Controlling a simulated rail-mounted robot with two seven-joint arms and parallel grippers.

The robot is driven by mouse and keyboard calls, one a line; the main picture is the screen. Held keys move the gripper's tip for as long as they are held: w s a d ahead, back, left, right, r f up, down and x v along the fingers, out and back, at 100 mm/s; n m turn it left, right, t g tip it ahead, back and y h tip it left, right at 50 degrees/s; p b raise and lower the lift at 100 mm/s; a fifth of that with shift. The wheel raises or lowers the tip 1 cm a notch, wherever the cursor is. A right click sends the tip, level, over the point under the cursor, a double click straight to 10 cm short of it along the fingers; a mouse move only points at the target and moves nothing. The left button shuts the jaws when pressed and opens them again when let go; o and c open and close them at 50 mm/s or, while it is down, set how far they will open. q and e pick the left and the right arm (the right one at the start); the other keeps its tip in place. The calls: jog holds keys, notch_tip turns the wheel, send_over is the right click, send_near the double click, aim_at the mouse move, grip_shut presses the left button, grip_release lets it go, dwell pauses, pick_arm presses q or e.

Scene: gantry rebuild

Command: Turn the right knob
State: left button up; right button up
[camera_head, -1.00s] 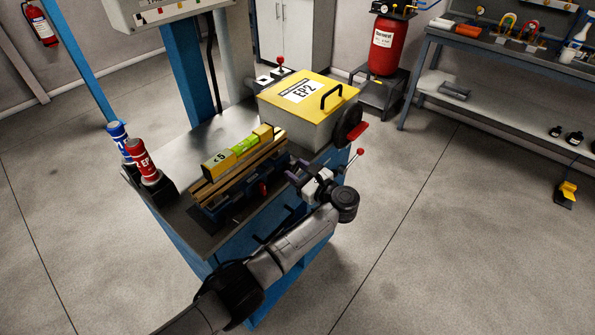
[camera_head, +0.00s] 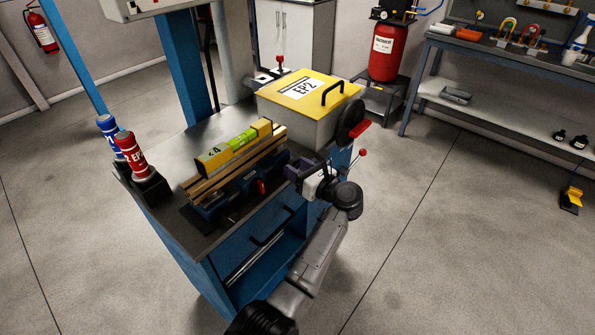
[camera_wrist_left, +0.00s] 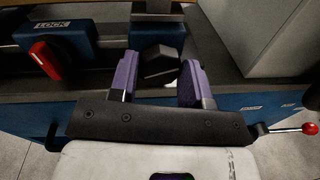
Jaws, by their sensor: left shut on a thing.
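The black faceted knob (camera_wrist_left: 160,66) shows in the left wrist view on the front of a blue block (camera_wrist_left: 160,34). My left gripper (camera_wrist_left: 157,76) has its two purple fingers on either side of this knob and is shut on it. In the head view my left gripper (camera_head: 297,172) is at the front edge of the blue cabinet, right of the vise-like fixture (camera_head: 235,196); its hand hides the knob there. A red lever (camera_wrist_left: 45,60) sits on a blue block marked LOCK at the left in the wrist view. My right gripper is not in view.
A yellow-green level (camera_head: 235,145) lies on wooden strips on the fixture. A yellow-lidded box EP2 (camera_head: 305,110) stands behind. A red-ball lever (camera_wrist_left: 295,129) sticks out at the right. Red and blue bottles (camera_head: 131,152) stand left.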

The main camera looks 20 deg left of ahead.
pick_arm(q)
jog(key=shift+r+m, duration=0.2)
jog(key=shift+m, duration=0.2)
jog(key=o, duration=0.8)
jog(key=shift+f, duration=0.1)
jog(key=shift+o, duration=0.6)
